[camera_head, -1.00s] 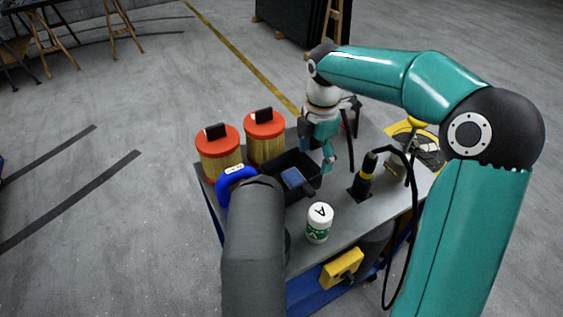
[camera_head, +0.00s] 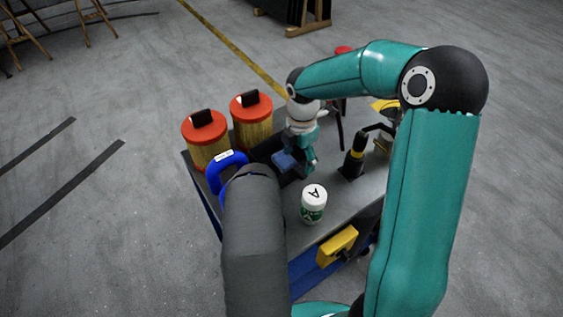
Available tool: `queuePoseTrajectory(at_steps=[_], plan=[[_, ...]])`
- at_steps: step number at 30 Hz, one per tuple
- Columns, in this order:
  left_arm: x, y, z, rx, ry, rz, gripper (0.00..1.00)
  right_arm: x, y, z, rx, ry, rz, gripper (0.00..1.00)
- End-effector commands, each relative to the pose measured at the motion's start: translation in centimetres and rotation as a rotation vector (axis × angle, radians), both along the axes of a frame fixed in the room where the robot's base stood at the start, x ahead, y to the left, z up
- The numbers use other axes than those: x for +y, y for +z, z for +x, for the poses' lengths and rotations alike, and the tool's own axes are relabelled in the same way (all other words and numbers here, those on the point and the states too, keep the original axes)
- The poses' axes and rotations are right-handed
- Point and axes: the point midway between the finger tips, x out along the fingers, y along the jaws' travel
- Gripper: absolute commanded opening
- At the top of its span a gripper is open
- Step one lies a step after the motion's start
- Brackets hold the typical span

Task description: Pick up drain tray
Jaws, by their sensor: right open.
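The drain tray looks like a black open tray (camera_head: 264,149) on the grey cart top, right of the two red-lidded canisters. A small blue block (camera_head: 285,160) shows within its outline. My right gripper (camera_head: 308,168) is open, pointing down at the tray's right side. Its fingers overlap the tray's edge in the picture; I cannot tell whether they touch it. The wrist and my grey arm link in front hide parts of the tray. My left gripper does not show.
Two canisters with red lids (camera_head: 251,106) stand at the cart's back left, with a blue handle-shaped thing (camera_head: 213,176) in front. A black-and-yellow tool (camera_head: 354,158) stands right of the gripper.

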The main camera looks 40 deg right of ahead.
Motion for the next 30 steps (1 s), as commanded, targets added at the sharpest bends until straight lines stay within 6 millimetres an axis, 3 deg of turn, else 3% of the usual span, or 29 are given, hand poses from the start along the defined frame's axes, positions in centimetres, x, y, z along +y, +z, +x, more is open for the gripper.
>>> queuePoseTrajectory(at_steps=[12,21,30], plan=[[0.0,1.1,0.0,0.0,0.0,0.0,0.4,-0.3,-4.6,-0.7,0.003,0.0,0.001,0.75],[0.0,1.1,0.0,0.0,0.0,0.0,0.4,-0.3,-5.3,-0.7,-0.001,-0.001,0.0,0.75],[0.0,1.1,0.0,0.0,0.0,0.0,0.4,-0.3,-5.2,-0.6,-0.001,-0.001,0.0,0.27]])
